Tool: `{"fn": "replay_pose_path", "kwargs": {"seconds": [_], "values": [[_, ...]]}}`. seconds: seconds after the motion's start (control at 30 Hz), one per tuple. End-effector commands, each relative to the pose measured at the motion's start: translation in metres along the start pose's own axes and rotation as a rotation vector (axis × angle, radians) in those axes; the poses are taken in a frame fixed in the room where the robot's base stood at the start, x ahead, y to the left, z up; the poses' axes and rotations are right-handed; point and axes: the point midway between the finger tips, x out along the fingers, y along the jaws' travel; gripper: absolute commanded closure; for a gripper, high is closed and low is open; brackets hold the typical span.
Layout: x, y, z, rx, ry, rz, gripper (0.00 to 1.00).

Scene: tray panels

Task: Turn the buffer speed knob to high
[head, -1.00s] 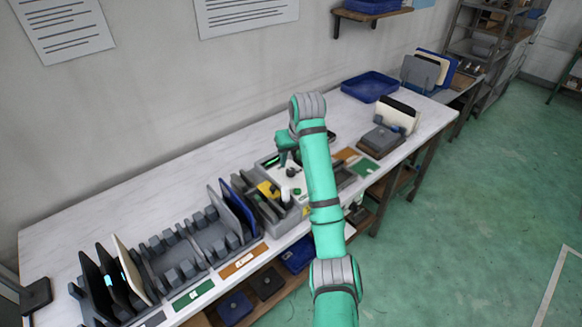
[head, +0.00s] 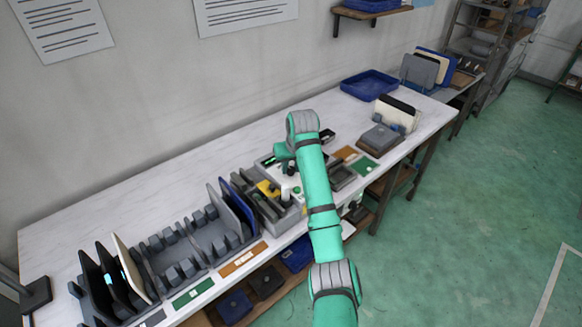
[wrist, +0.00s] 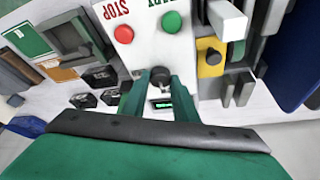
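The buffer panel is a pale plate (wrist: 150,48) with a black speed knob (wrist: 159,76) and a small lit green display (wrist: 161,103). A red button (wrist: 124,34) under the word STOP and a green button (wrist: 171,22) sit beside the knob. My gripper (wrist: 161,84) points at the panel with its two teal fingers apart, one on each side of the knob. I cannot tell whether they touch it. The knob's pointer and the high mark cannot be read. In the head view my arm partly covers the panel.
A rack (head: 215,240) with upright panels is to the left. A blue tray (head: 369,84) lies at the back right. The back left of the table is clear.

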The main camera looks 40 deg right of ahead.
Motion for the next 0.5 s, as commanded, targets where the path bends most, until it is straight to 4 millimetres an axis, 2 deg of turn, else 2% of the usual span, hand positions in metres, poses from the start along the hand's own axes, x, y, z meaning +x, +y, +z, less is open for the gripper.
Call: {"fn": "replay_pose_path", "kwargs": {"seconds": [0.3,0.5], "values": [[-0.0003,-0.0003,-0.0003,0.017,0.001,0.008,0.96],[-0.0002,-0.0016,-0.0006,0.092,0.002,0.038,0.96]]}}
